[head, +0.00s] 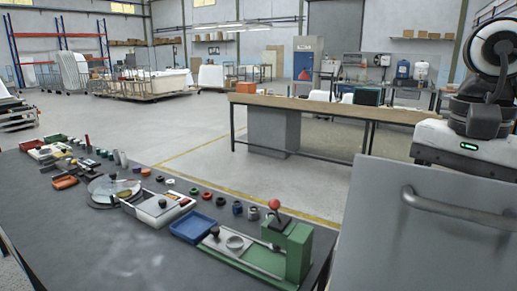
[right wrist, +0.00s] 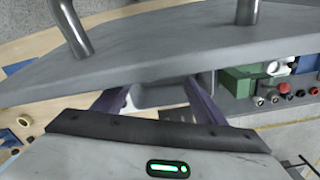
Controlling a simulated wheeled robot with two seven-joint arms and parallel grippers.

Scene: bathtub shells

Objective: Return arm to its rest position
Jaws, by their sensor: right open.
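My right arm (head: 487,90), white and black with a green light, stands at the right edge of the head view. Its gripper is hidden there behind a grey panel (head: 400,240). In the right wrist view my right gripper (right wrist: 158,95) has its two dark fingers spread apart. The grey panel (right wrist: 190,50) lies across their tips, with a grey block-like part showing between them. I cannot tell whether the fingers touch the panel. No handle bar is between the fingers. My left gripper is not in view.
The panel's metal handle (head: 465,208) faces the head camera. A dark worktable (head: 120,250) at left holds a blue tray (head: 192,227), a green fixture with a red knob (head: 297,250), and several small parts. A wooden-topped bench (head: 330,108) stands behind. Open floor (head: 190,130) lies between.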

